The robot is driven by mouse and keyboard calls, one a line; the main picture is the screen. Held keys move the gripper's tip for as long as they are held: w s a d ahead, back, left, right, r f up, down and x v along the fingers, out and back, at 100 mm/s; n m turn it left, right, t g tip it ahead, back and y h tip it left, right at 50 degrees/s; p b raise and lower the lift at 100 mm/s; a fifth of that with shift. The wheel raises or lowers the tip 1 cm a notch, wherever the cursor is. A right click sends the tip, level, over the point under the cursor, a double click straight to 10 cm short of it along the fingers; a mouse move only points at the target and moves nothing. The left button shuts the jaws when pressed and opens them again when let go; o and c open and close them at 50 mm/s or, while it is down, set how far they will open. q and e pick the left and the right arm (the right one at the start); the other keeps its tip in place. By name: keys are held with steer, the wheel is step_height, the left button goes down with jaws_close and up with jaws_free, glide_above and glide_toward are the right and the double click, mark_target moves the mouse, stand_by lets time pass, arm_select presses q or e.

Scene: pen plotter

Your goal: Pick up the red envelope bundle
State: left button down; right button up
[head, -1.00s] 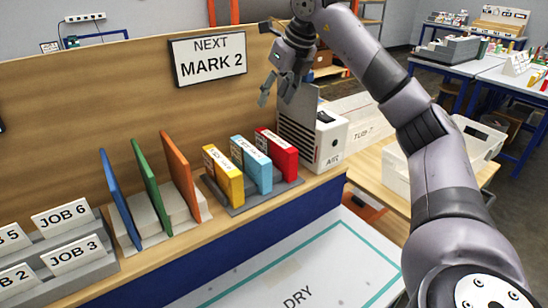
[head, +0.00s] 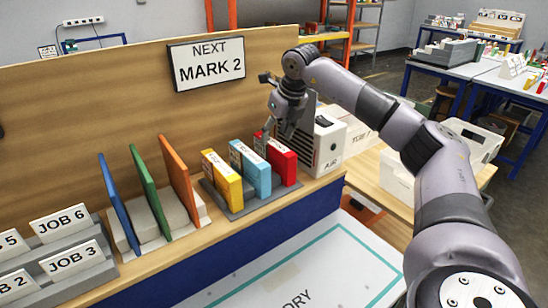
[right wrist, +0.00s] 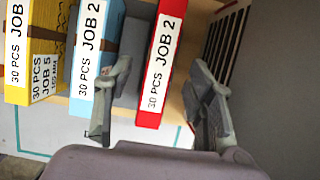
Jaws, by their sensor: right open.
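The red envelope bundle (head: 281,160) stands upright at the right end of a grey rack on the shelf. In the right wrist view the red bundle (right wrist: 160,62) carries a white label reading "30 PCS JOB 2". My right gripper (head: 279,130) is open just above it. In the right wrist view the open fingers of my right gripper (right wrist: 160,108) lie on either side of the red bundle, one toward the blue bundle and one toward the grey vented box. I cannot tell whether either finger touches it. My left gripper is not in view.
The blue bundle (head: 256,175) and yellow bundle (head: 222,180) stand close by on the left in the grey rack (head: 236,212). The white AIR box (head: 330,146) stands close on the right. A wooden back panel (head: 100,105) rises behind. Upright coloured boards stand farther left.

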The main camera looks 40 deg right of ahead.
mark_target(275, 144)
steer(key=shift+s+p+x, duration=0.2)
steer(key=shift+p+x, duration=0.25)
steer(key=shift+x, duration=1.9)
steer(key=shift+f, duration=0.3)
steer(key=shift+c, duration=0.4)
jaws_close()
